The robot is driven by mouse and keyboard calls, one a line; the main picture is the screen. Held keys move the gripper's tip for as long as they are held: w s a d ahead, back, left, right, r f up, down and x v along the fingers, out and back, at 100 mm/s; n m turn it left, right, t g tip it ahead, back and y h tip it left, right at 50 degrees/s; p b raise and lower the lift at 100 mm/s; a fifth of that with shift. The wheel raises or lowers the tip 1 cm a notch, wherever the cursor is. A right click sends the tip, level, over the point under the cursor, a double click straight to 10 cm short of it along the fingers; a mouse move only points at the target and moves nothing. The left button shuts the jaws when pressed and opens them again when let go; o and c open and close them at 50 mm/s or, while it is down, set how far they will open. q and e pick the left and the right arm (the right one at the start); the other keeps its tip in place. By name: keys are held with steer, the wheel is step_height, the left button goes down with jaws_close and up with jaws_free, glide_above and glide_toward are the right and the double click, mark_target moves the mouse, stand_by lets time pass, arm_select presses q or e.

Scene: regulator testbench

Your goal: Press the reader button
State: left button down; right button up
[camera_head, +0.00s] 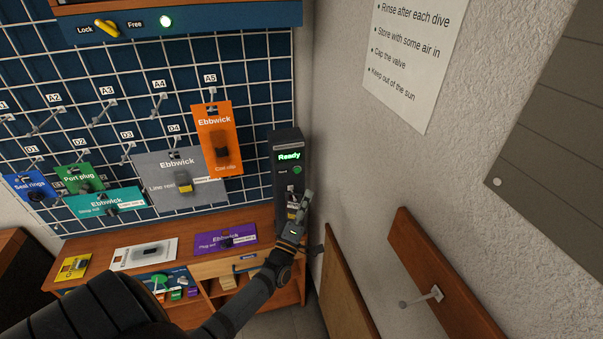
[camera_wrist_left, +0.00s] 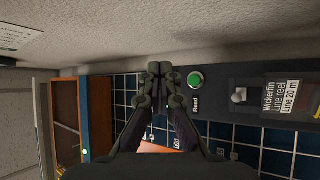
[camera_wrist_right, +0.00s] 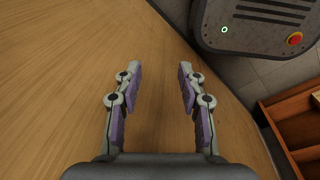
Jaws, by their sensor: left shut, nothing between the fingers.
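The reader (camera_head: 287,142) is a dark upright box on the right end of the bench, with a lit green "Ready" display (camera_head: 289,155). Its round green button (camera_head: 297,170) sits below the display; in the left wrist view the button (camera_wrist_left: 196,79) is marked "Read". My left gripper (camera_head: 306,196) is shut and empty, just below the button in the head view. In the left wrist view its fingertips (camera_wrist_left: 160,70) lie left of the button, apart from it in the picture; depth is unclear. My right gripper (camera_wrist_right: 157,76) is open and empty, seen only in its wrist view.
A package labelled Wickerfin line reel (camera_wrist_left: 285,95) is at the reader, beyond a small grey knob (camera_wrist_left: 238,96). A wire grid (camera_head: 75,130) with hanging packages, including an orange one (camera_head: 215,150), stands left of the reader. A plain wall (camera_head: 350,150) is close on the right.

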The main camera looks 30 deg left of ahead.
mark_target(297, 170)
arm_select(q)
steer(key=shift+w+a+b, duration=0.95)
steer(key=shift+w+a, duration=0.5)
steer(key=shift+a, duration=0.25)
steer(key=shift+w+a+b, duration=0.95)
steer(key=shift+w+a, duration=0.45)
steer(key=shift+a, duration=0.3)
arm_select(e)
steer(key=shift+a+f, duration=0.15)
steer(key=shift+f, duration=0.85)
steer(key=shift+a+f, duration=0.15)
steer(key=shift+f, duration=0.8)
arm_select(q)
steer(key=shift+f, duration=0.1)
arm_select(e)
steer(key=shift+f, duration=0.1)
arm_select(q)
steer(key=shift+w+a+b, duration=0.3)
steer(key=shift+b, duration=0.05)
arm_select(e)
steer(key=shift+f, duration=0.2)
